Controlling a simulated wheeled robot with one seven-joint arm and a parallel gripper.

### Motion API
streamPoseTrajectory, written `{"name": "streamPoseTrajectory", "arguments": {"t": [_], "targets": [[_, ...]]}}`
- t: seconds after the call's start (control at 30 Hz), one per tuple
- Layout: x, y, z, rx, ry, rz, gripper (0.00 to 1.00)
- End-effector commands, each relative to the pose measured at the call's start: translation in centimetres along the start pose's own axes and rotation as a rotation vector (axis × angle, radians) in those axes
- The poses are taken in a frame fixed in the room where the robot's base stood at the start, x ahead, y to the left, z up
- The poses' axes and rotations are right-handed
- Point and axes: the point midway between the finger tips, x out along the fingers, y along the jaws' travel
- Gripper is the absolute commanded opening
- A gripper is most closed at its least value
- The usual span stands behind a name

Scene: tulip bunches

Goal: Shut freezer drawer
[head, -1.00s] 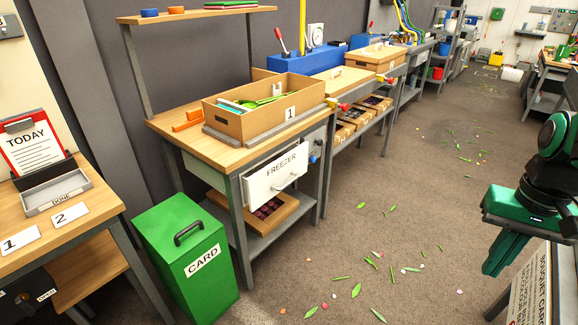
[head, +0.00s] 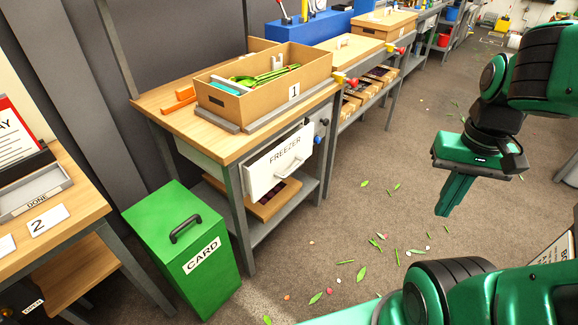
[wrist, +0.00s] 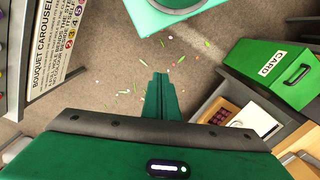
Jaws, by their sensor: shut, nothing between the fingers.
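The white freezer drawer (head: 279,163), labelled FREEZER, sticks out from under the wooden bench top at the centre of the head view, with a pale handle on its front. It is pulled partly open. My green gripper (head: 445,211) hangs to the right of the drawer, pointing down over the floor and well apart from it. In the wrist view my gripper (wrist: 163,92) is shut and empty. The drawer's white front (wrist: 258,119) seems to show at the lower right there, but its label is not readable.
A cardboard box marked 1 (head: 283,101) stands on the bench (head: 158,105). A green CARD bin (head: 180,262) stands on the floor left of the drawer. The floor in front is open, with scattered leaves and petals. A bouquet carousel sign (wrist: 62,38) is in the wrist view.

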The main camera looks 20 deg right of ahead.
Motion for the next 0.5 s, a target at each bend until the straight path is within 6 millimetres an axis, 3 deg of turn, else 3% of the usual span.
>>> {"name": "streamPoseTrajectory", "arguments": {"t": [0.27,0.5], "targets": [[2.4,-2.7,-3.8,0.027,-0.026,-0.004,0.0],[7.4,-6.4,-8.4,0.074,-0.079,-0.071,0.0]]}}
